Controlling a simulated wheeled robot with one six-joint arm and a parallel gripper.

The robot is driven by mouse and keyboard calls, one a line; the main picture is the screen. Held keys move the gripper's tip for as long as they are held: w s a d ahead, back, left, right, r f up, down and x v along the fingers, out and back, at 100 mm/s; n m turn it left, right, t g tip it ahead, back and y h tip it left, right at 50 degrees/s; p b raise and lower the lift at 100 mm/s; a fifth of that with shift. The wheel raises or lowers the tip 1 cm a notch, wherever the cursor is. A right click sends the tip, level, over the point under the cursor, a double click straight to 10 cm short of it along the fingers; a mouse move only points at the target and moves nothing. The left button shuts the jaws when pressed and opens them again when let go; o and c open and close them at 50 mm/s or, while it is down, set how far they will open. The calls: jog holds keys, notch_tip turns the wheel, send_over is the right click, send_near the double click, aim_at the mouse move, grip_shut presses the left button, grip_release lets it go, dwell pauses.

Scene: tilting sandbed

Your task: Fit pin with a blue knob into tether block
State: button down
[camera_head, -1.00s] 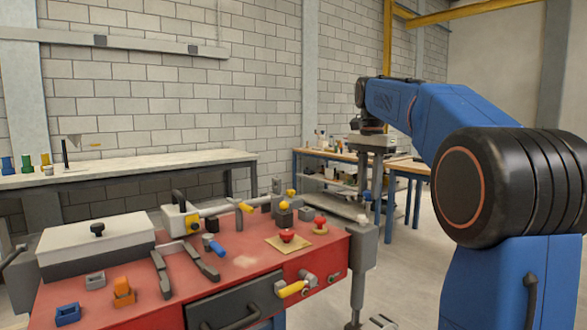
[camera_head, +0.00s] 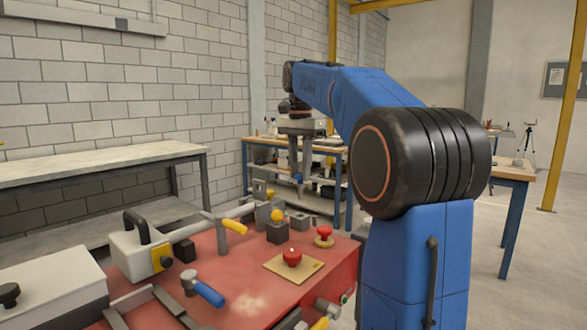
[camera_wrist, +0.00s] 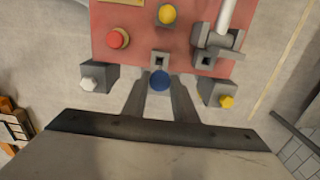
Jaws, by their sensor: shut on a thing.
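The pin's blue knob (camera_wrist: 160,81) sits between the two fingers of my gripper (camera_wrist: 159,90) in the wrist view. A small grey block (camera_wrist: 160,65) with a dark square hole stands at the red bench's edge, just above the knob in the picture. It looks like the tether block, but I cannot be sure. The pin is not visibly in the hole. In the head view my gripper (camera_head: 298,178) points down, above and behind the bench's far right end.
The red bench top (camera_head: 235,270) carries a red button (camera_head: 291,257), a yellow ball (camera_head: 277,215) on a dark block, and a blue-handled tool (camera_head: 209,293). Grey blocks with a white knob (camera_wrist: 89,83) and a yellow knob (camera_wrist: 227,102) flank my fingers.

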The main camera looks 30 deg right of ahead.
aim_at(300, 199)
jog(key=shift+a, duration=0.1)
jog(key=shift+f, duration=2.2)
jog(key=shift+f, duration=2.25)
jog(key=c, duration=0.9)
grip_release()
jog(key=shift+r, duration=4)
jog(key=shift+s, duration=0.15)
